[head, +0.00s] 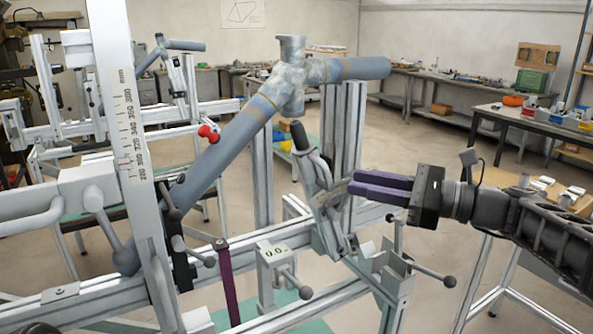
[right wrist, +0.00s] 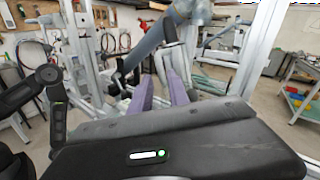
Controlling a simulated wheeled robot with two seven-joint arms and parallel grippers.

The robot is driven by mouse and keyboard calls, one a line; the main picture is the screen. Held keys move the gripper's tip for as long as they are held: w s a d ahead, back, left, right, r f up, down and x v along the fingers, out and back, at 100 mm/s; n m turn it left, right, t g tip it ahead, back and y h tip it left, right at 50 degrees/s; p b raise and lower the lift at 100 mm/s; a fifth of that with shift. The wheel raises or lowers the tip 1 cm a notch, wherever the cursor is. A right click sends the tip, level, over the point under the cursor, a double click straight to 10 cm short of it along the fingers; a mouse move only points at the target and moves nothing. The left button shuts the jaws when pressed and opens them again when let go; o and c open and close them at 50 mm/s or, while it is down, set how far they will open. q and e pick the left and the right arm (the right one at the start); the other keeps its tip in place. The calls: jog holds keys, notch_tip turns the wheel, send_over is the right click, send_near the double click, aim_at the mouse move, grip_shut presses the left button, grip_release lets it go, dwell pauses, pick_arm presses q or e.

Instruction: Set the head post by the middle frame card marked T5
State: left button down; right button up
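My right gripper (head: 350,188) comes in from the right with two purple fingers. The fingers are apart in the right wrist view (right wrist: 161,88), with a gap between them. Their tips are close to the grey clamp (head: 318,180) with a black-topped lever, below the bike frame's head tube (head: 291,75). I cannot tell whether they touch it. The clamp stands in front of tall grey uprights (head: 346,125); which part is the head post is not clear. No card with a readable T5 shows. My left gripper is not visible.
A tall scale (head: 130,130) stands at left. A second jig is behind. Workbenches (head: 440,100) line the back; open floor lies between.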

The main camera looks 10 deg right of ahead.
aim_at(327, 187)
jog(key=shift+p+x, duration=0.5)
jog(key=shift+x, duration=3.3)
grip_shut()
jog(key=shift+d+r, duration=0.1)
